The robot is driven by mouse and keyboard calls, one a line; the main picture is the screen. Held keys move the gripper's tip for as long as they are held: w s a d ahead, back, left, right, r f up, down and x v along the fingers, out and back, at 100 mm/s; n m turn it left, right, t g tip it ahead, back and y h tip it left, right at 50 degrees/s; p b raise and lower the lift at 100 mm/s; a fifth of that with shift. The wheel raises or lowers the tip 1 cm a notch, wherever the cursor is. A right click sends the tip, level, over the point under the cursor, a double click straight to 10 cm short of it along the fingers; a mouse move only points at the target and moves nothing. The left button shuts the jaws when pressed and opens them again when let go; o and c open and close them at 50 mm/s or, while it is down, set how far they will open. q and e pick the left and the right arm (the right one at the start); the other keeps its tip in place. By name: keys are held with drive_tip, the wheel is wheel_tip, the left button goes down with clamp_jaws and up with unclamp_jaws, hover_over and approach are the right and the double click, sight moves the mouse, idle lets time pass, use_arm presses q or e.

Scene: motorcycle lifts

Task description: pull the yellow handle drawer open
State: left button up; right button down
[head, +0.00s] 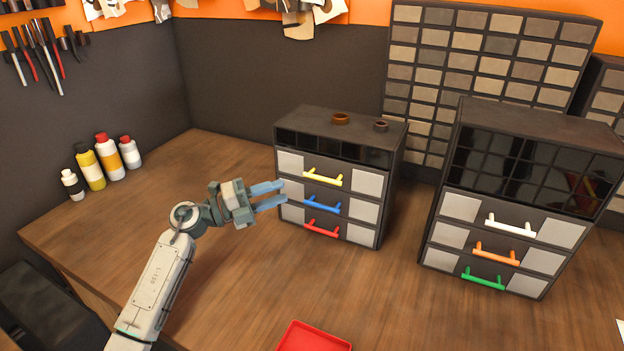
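The yellow handle (323,178) is on the top drawer of the small dark cabinet (393,168) in the middle of the bench. That drawer looks flush with the cabinet front. A blue handle (322,205) and a red handle (321,229) are on the drawers below it. My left gripper (272,195) has two blue fingers, apart with nothing between them. In the picture it is left of the cabinet front, lower than the yellow handle and apart from it. My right gripper is not in view.
A taller cabinet with white (511,226), orange (496,254) and green (483,279) handles stands to the right. A red tray (314,338) lies at the front. Several bottles (107,160) stand at the back left. Two small rings (341,119) sit on the small cabinet.

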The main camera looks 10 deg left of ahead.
sight(317, 179)
use_arm(q)
drive_tip(key=p+x, duration=0.3)
drive_tip(key=x, duration=0.5)
drive_tip(key=shift+w+d+r, duration=0.15)
drive_tip(key=shift+w+d, duration=0.05)
drive_tip(key=shift+w+d+p, duration=0.2)
drive_tip(key=shift+d+p, duration=0.1)
clamp_jaws()
